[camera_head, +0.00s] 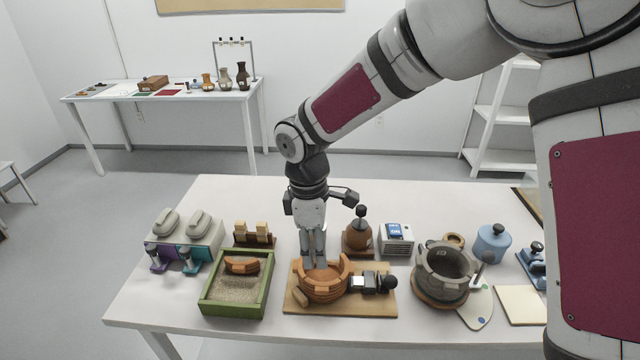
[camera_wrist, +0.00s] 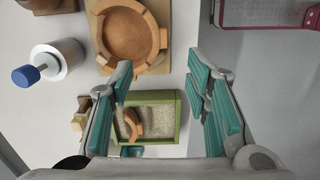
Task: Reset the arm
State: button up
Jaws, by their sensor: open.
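My arm reaches over the white table (camera_head: 160,320) from the upper right. My gripper (camera_head: 315,264) points down above the orange clay bowl (camera_head: 325,292) in the head view, with its fingertips overlapping the bowl's back rim in the picture. In the wrist view my gripper (camera_wrist: 165,85) shows its teal finger pads wide apart, with nothing between them. The wrist view also shows the broken-rimmed bowl (camera_wrist: 132,35) on its wooden board. A curved orange sherd (camera_head: 242,265) lies in the green sand tray (camera_head: 234,313).
A grey pot (camera_head: 445,275) stands right of the bowl, near a blue jar (camera_head: 492,243). Teal and purple dispensers (camera_head: 186,250) stand at left. The table's back left is clear.

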jog(key=s+d+r+m+t+p, duration=0.2)
jog(key=s+d+r+m+t, duration=0.1)
jog(key=s+d+r+m, duration=1.25)
jog(key=s+d+r, duration=0.1)
jog(key=s, duration=0.3)
jog(key=s+d+r+m+t+y, duration=0.1)
jog(key=s+d+r, duration=0.2)
jog(key=s+d, duration=0.1)
jog(key=shift+s+d+m, duration=0.3)
jog(key=shift+s+m, duration=0.05)
jog(key=shift+s, duration=0.2)
